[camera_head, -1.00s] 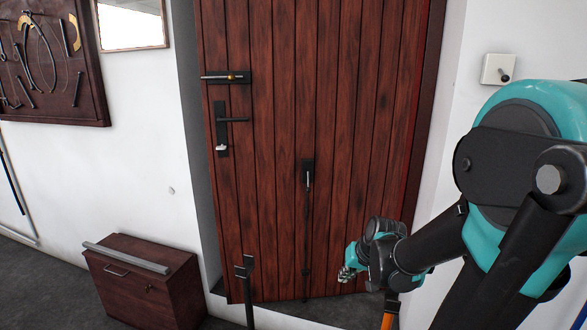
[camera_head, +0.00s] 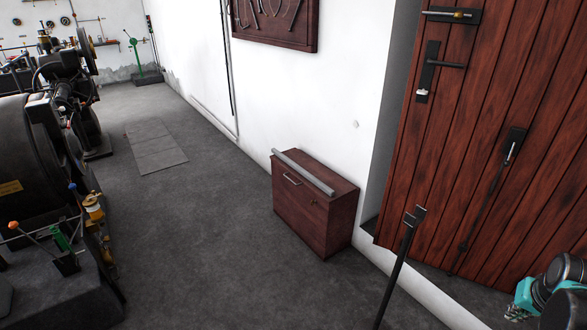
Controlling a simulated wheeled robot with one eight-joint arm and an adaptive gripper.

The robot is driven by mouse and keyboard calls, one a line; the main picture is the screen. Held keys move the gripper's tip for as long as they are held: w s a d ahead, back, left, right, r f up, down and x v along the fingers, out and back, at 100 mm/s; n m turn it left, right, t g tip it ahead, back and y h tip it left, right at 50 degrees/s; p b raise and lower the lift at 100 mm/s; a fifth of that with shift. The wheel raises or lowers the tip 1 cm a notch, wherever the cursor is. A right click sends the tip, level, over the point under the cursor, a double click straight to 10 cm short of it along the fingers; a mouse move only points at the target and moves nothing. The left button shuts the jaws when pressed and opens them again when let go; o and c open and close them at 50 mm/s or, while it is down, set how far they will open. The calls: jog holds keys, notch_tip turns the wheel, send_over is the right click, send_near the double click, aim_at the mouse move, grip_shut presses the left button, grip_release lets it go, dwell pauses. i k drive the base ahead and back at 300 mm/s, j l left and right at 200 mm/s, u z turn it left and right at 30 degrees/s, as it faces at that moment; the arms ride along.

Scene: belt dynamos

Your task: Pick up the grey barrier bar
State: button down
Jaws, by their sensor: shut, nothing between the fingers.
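The grey barrier bar (camera_head: 303,172) lies along the top of a low dark red wooden cabinet (camera_head: 305,213), at its front edge. The cabinet stands against the white wall, left of the plank door. My gripper (camera_head: 516,310) is at the bottom right corner of the view, partly cut off by the frame. It is shut and empty, well to the right of the bar and apart from it.
A thin dark post (camera_head: 398,268) with a bracket top stands between the cabinet and my gripper. The wooden door (camera_head: 490,140) is at the right. Machinery (camera_head: 45,165) fills the left side. Open grey floor (camera_head: 205,235) lies between the machinery and cabinet.

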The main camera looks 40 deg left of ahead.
aim_at(331, 193)
jog(key=j+u, duration=0.2)
jog(key=j, duration=0.5)
jog(key=j+u, duration=0.15)
jog(key=j, duration=0.5)
jog(key=i+j+u, duration=0.2)
jog(key=j, duration=0.45)
jog(key=i+j+u, duration=0.15)
jog(key=i, duration=0.3)
jog(key=i+j+u, duration=0.15)
jog(key=i, duration=0.3)
jog(key=i+j+z, duration=0.15)
jog(key=j, duration=0.2)
jog(key=i+j+z, duration=0.1)
jog(key=j, duration=0.25)
